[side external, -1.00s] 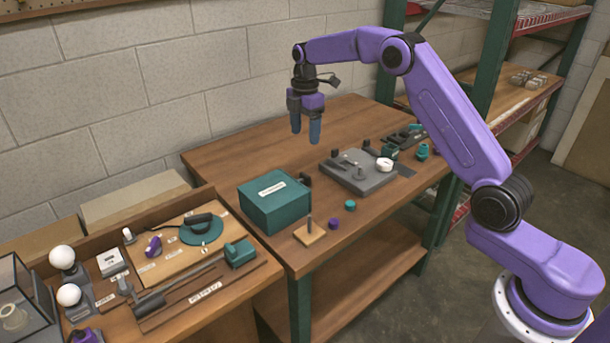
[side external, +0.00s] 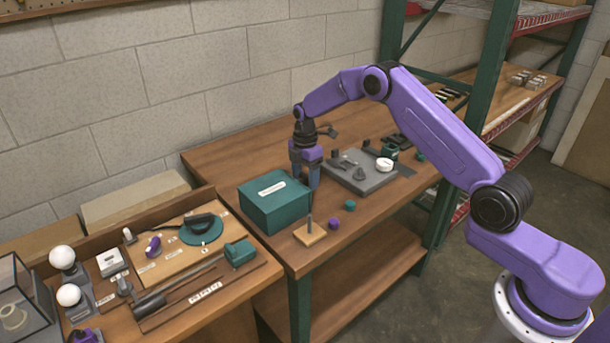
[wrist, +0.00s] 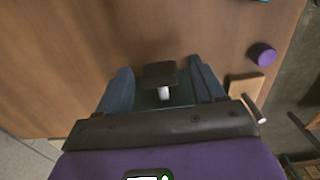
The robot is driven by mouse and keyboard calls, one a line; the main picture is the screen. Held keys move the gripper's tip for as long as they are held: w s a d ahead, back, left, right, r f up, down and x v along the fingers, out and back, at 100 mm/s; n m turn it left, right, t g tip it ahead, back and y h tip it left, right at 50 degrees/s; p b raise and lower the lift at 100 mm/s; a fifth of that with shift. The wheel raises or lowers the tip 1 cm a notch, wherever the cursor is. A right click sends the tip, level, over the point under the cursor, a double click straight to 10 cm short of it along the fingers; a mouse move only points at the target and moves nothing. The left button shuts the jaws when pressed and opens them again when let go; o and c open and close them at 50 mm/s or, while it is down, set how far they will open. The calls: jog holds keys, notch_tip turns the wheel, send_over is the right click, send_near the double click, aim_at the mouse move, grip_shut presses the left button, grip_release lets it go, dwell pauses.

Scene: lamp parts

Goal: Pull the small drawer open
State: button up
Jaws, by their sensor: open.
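The small drawer is a teal box (side external: 274,203) with a pale label on top, standing on the wooden bench in the side view. Its dark handle (wrist: 160,74), on a light stem, shows in the wrist view. My gripper (side external: 306,178) is lowered at the box's right side, fingers pointing down. In the wrist view, my gripper's (wrist: 160,70) two blue fingers stand apart, one on each side of the handle, with visible gaps. The handle is hidden behind the fingers in the side view. Most of the box is hidden in the wrist view.
A wooden block with a peg (side external: 310,234), a purple knob (side external: 333,224) and a teal knob (side external: 350,205) lie in front of the box. A grey plate with parts (side external: 371,181) sits to the right. Bare bench top (side external: 240,158) lies behind the box.

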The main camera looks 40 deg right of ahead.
jog(key=shift+c, duration=0.3)
grip_shut()
jog(key=d, duration=1.1)
jog(key=shift+d, duration=0.15)
jog(key=shift+o, duration=0.3)
grip_release()
notch_tip(320, 180, up, 17)
jog(key=shift+r, duration=0.2)
